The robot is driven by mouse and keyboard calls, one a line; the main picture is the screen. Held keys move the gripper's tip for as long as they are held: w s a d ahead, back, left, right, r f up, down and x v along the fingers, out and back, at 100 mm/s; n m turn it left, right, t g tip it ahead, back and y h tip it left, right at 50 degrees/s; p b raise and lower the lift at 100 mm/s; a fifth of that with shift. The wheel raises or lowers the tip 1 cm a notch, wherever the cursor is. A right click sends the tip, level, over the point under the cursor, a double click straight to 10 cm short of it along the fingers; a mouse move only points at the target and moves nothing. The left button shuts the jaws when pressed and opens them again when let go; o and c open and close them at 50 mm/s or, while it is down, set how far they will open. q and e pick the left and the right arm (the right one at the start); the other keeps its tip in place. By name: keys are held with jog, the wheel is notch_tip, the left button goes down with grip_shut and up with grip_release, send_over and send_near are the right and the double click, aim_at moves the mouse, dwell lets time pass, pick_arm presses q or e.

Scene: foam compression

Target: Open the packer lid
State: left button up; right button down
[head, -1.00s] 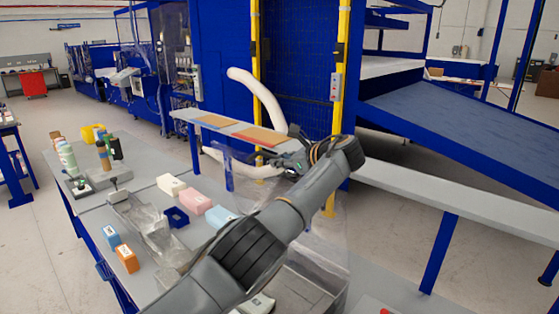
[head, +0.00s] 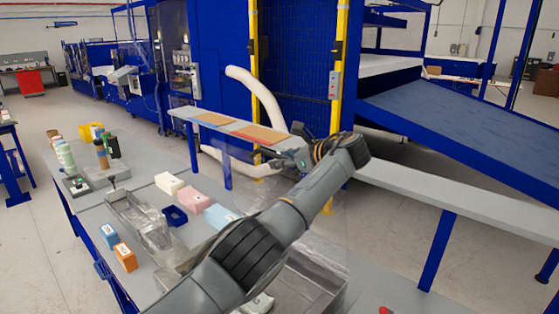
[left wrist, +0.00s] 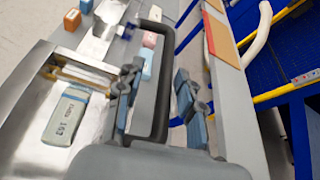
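The packer (head: 318,291) is a metal box at the bottom centre of the head view, partly hidden behind my left arm. Its clear lid (head: 332,228) stands raised and tilted above it; the see-through sheet makes its exact angle hard to tell. My left gripper (head: 303,158) is near the lid's upper edge. In the left wrist view, a dark U-shaped handle (left wrist: 163,85) passes between the two spread fingers of my left gripper (left wrist: 158,108), with gaps visible beside it. A grey-green block marked 163 (left wrist: 68,115) lies inside the packer. My right gripper is not in view.
Pink (head: 193,199), white (head: 169,183), blue (head: 109,236) and orange (head: 125,257) blocks and a dark blue tray (head: 175,215) are on the grey table. Bottles stand at its far left end. A narrow conveyor with brown panels (head: 262,134) runs behind.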

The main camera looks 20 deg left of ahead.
pick_arm(q)
jog(key=v, duration=1)
jog(key=shift+d, duration=0.25)
jog(key=shift+s, duration=0.1)
